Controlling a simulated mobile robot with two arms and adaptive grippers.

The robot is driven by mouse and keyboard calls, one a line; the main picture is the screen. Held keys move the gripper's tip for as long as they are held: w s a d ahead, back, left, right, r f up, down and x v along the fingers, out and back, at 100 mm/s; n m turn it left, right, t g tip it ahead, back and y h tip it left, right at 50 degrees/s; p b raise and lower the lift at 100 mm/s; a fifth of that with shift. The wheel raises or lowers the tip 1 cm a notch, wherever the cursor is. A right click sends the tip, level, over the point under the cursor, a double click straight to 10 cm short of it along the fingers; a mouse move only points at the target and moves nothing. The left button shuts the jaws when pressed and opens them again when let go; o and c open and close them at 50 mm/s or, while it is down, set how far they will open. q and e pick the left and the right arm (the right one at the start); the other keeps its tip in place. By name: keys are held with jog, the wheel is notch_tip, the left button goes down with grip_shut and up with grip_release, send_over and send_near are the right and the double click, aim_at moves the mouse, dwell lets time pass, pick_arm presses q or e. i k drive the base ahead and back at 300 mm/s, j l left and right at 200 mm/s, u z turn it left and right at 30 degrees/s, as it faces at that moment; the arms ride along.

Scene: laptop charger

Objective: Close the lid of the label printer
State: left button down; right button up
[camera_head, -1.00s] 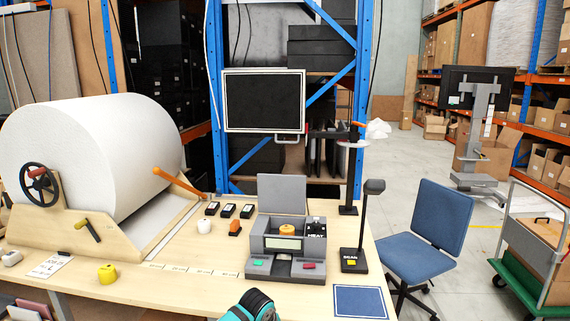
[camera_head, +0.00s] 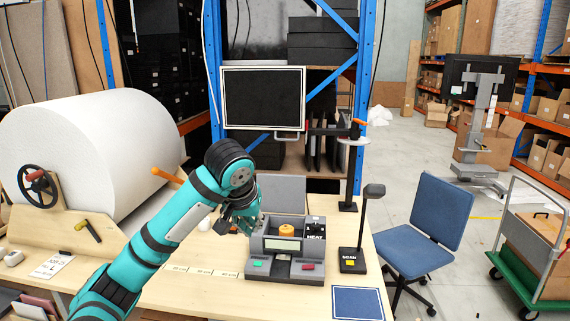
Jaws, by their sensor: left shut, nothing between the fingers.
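The grey label printer (camera_head: 284,254) stands on the wooden table. Its lid (camera_head: 282,193) is up, standing upright at the back of the printer. An orange roll (camera_head: 286,230) shows inside the open body. My left gripper (camera_head: 248,222), on the teal arm from the left, is at the printer's left side, close to the lid's left edge. Its fingers are shut and empty; I cannot tell whether they touch the printer. My right gripper is not in view.
A scanner stand (camera_head: 356,256) and a post (camera_head: 349,180) stand right of the printer. A large white paper roll (camera_head: 90,150) fills the table's left. A blue mat (camera_head: 358,303) lies at the front right. A blue chair (camera_head: 432,230) stands to the right.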

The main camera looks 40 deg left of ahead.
aim_at(280, 194)
jog(key=i+j, duration=0.65)
jog(key=i, duration=0.15)
jog(key=i+j, duration=0.65)
jog(key=i, duration=0.2)
